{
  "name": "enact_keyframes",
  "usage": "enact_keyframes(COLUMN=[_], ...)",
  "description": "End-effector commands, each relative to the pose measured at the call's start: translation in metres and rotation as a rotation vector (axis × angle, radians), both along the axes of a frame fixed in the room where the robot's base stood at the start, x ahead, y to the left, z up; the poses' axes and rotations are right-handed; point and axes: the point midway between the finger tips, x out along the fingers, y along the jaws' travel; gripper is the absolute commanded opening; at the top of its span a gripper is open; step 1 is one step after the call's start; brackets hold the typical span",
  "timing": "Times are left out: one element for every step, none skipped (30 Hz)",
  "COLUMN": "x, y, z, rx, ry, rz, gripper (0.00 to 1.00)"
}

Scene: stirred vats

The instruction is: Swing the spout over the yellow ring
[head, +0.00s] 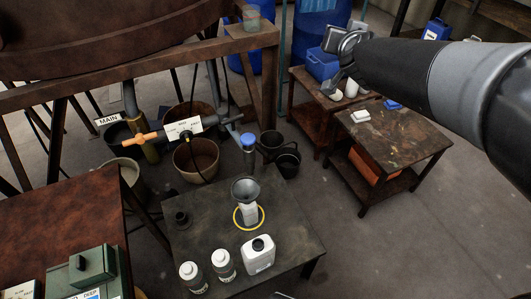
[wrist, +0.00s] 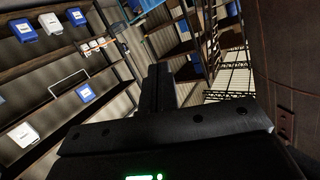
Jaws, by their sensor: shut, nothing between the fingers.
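The yellow ring (head: 235,217) lies on the dark low table (head: 205,240) in the head view, around a white bottle (head: 251,211) with a grey funnel (head: 245,189) in its top. Behind it, a pipe under the vat carries an orange handle (head: 144,139) on the left and a white label (head: 183,128). What looks like the spout (head: 248,141), a grey arm with a blue-topped end piece, reaches right, behind the funnel and apart from it. My gripper (head: 340,74) is high at the upper right, away from both. In the wrist view my gripper (wrist: 157,88) is shut and empty.
White bottles (head: 259,254) stand at the table's front edge. Buckets (head: 196,158) stand on the floor behind it. A side table (head: 395,135) and a bench with a blue box (head: 322,64) are to the right. Floor is clear at the lower right. The wrist view shows shelves (wrist: 75,60).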

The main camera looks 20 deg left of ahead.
Motion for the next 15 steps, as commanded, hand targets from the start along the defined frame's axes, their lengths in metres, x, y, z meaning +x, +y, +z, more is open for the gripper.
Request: enact_keyframes(x=[-0.015,-0.025,-0.038,-0.049,-0.060,-0.075,-0.087,-0.099,-0.114,-0.124,-0.134,-0.147,-0.156,-0.165,-0.175], y=[-0.017,-0.025,-0.036,-0.045,-0.055,-0.067,-0.076,-0.085,-0.096,-0.105,-0.112,-0.121,-0.127,-0.133,-0.140], z=[0.001,-0.002,-0.006,-0.010,-0.015,-0.023,-0.029,-0.035,-0.044,-0.052,-0.058,-0.067,-0.073,-0.080,-0.087], rx=[-0.012,-0.021,-0.035,-0.048,-0.059,-0.078,-0.091,-0.104,-0.122,-0.134,-0.146,-0.160,-0.169,-0.178,-0.188], ry=[0.033,0.062,0.102,0.133,0.168,0.217,0.256,0.298,0.351,0.394,0.433,0.486,0.526,0.565,0.615], rz=[0.016,0.028,0.042,0.050,0.056,0.063,0.065,0.066,0.065,0.063,0.061,0.056,0.055,0.051,0.049], gripper=[0.00,0.00,0.00,0.00,0.00,0.00,0.00,0.00,0.00,0.00,0.00,0.00,0.00,0.00,0.00])
